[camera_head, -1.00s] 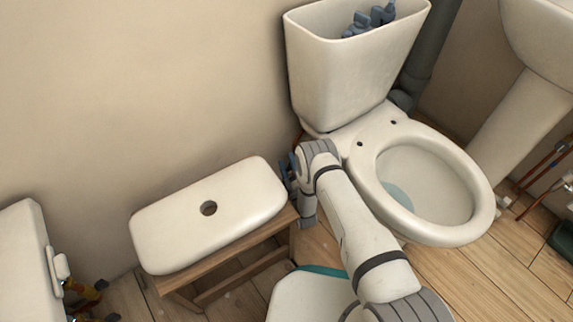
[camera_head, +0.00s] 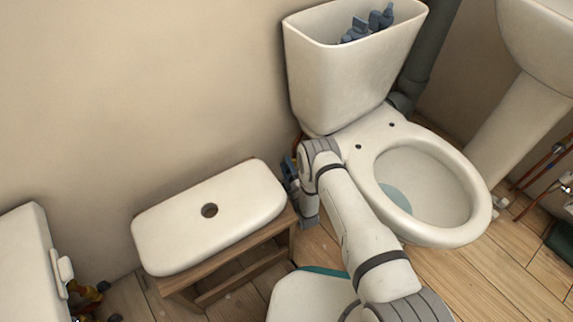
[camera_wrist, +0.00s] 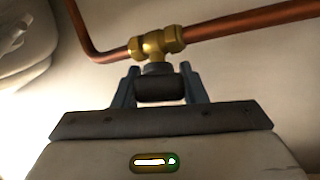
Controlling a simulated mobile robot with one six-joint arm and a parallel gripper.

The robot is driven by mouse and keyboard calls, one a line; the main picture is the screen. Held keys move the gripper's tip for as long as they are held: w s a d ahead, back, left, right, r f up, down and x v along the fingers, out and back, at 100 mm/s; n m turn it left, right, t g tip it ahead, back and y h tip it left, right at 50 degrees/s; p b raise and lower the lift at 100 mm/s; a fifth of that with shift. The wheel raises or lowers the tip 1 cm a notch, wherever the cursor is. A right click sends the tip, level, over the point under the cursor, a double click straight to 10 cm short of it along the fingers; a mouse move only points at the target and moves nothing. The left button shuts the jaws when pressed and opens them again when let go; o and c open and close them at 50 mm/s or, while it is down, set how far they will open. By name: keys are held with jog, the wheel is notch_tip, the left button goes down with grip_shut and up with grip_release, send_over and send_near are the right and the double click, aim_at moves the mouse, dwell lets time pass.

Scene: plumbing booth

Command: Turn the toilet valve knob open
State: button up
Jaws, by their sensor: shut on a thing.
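The toilet (camera_head: 345,75) stands against the wall in the head view, its tank open at the top. In the wrist view a dark cylindrical valve knob (camera_wrist: 161,88) sits below a brass valve body (camera_wrist: 155,45) on a copper pipe. My gripper (camera_wrist: 160,84) is shut on the knob, with one blue-grey finger on each side of it. In the head view my gripper is low beside the toilet and mostly hidden by my arm. The knob cannot be seen there, and its turn angle is hard to tell.
The tank lid (camera_head: 240,205) lies on a wooden stool (camera_head: 190,292) left of my arm. A copper pipe (camera_wrist: 240,22) runs along the wall. A sink pedestal (camera_head: 522,125) stands right of the toilet. Another white fixture (camera_head: 25,260) is at the far left.

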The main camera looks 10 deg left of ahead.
jog(key=shift+a+f+n+g+h+p, duration=0.15)
jog(key=shift+n+g+h+p, duration=0.1)
jog(key=shift+n+g+p, duration=0.55)
jog(key=shift+d+f+n+g+h+p, duration=0.1)
jog(key=shift+n+g+h+p, duration=0.15)
jog(key=shift+n+g+p, duration=0.5)
jog(key=shift+n, duration=0.25)
jog(key=o, duration=1)
jog(key=shift+f, duration=0.1)
jog(key=p+v, duration=0.2)
jog(key=v, duration=0.5)
jog(key=shift+s+d+p, duration=0.2)
jog(key=shift+s+p, duration=0.15)
